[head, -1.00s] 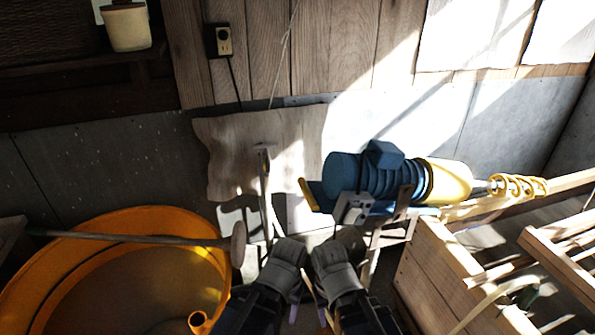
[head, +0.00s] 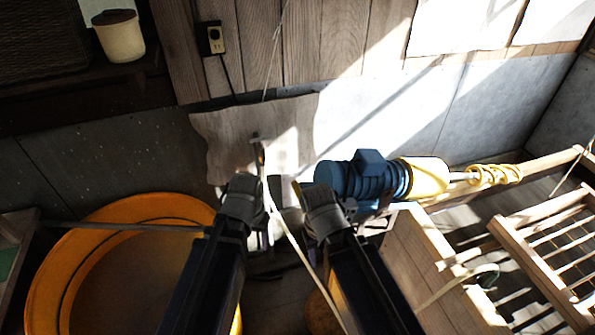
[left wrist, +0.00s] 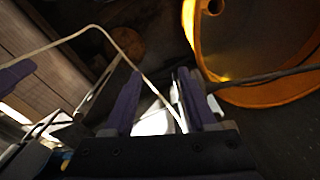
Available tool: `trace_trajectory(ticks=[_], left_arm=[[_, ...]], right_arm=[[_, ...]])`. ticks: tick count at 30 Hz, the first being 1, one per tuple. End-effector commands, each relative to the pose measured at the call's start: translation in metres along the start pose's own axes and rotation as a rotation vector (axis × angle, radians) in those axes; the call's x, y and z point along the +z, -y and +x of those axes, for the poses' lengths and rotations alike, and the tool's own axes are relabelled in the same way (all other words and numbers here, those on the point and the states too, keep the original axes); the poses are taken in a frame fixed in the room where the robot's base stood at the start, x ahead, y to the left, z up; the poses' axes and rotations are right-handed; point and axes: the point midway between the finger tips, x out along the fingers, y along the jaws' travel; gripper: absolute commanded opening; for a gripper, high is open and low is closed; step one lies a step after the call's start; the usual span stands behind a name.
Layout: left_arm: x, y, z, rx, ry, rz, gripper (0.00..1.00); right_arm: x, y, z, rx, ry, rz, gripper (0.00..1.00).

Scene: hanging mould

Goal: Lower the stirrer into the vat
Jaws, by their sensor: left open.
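The orange vat (head: 45,285) stands at the lower left in the head view, its right side hidden behind my left arm. It also shows at the upper right of the left wrist view (left wrist: 285,94). A long thin rod (head: 130,227), seemingly the stirrer, lies across the vat's far part; its right end is hidden behind my left gripper. My left gripper (head: 257,240) is open just right of the vat. In its wrist view the rod (left wrist: 250,78) ends near the right finger. My right gripper (head: 325,212) is beside it; its fingertips are not clear.
A pale cord (head: 292,243) runs down between my arms and passes near the left fingers in the wrist view. A blue and yellow motor (head: 375,178) lies at the right. Wooden racks (head: 540,240) fill the right side. A wall stands behind.

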Motion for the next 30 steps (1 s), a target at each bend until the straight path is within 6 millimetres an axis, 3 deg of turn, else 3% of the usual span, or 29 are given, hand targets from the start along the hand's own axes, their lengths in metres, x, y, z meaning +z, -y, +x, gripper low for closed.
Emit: trace_trajectory(ticks=[1,3,8,12,15,18,30], left_arm=[[-0.007,0.006,-0.035,0.01,-0.007,-0.024,0.57],[-0.016,0.009,-0.057,0.028,-0.018,-0.058,0.57],[-0.048,0.004,-0.1,0.1,-0.046,-0.162,0.57],[-0.095,-0.028,-0.126,0.216,-0.06,-0.293,0.57],[-0.118,-0.056,-0.132,0.296,-0.051,-0.378,0.57],[-0.127,-0.071,-0.135,0.335,-0.044,-0.421,0.57],[-0.128,-0.077,-0.125,0.346,-0.041,-0.435,0.57]], right_arm=[[0.002,-0.003,-0.035,0.0,0.0,0.002,0.5],[0.004,-0.005,-0.057,-0.001,0.001,0.003,0.5],[0.006,-0.009,-0.099,-0.001,0.001,0.008,0.5],[0.008,-0.011,-0.122,-0.002,0.002,0.01,0.5],[0.008,-0.011,-0.124,-0.002,0.002,0.011,0.5],[0.008,-0.011,-0.124,-0.002,0.002,0.011,0.5],[0.007,-0.01,-0.114,-0.001,0.001,0.006,0.5]])
